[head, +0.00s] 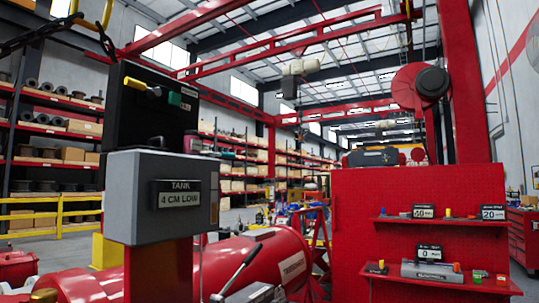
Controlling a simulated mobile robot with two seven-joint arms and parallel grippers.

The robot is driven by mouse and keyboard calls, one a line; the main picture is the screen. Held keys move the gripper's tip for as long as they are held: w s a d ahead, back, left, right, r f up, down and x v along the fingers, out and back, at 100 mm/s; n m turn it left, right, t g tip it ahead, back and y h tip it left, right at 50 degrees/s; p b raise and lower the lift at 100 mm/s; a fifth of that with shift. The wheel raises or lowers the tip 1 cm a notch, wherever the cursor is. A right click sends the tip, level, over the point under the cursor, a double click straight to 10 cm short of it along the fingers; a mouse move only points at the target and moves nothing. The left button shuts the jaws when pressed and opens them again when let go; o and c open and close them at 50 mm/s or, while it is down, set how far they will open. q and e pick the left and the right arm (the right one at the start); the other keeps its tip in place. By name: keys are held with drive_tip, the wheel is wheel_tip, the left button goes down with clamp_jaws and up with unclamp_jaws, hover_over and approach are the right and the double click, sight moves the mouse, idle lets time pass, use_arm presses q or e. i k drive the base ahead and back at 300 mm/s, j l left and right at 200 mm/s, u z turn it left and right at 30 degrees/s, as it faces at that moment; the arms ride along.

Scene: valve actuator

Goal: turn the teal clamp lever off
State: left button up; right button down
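A teal lever handle (175,99) shows on the front of a black box (135,125) at the left in the head view. It looks short and blocky from here, and I cannot tell which way its lever is set. A yellow-handled lever (135,84) sits just left of it and a little higher on the same box. Neither of my grippers is in view, and nothing is touching the teal lever.
Below the black box is a grey cabinet (150,215) with a sign reading "TANK 4 CM LOW". A red tank (260,262) and a metal hand lever (236,270) lie low in the middle. A red pegboard (350,215) with shelves stands at right.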

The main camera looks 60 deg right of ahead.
sight(210, 154)
drive_tip(key=z, duration=1.7)
drive_tip(key=i+l+z, duration=0.1)
drive_tip(key=z, duration=0.4)
drive_tip(key=i+z, duration=0.35)
drive_tip(key=z, duration=0.15)
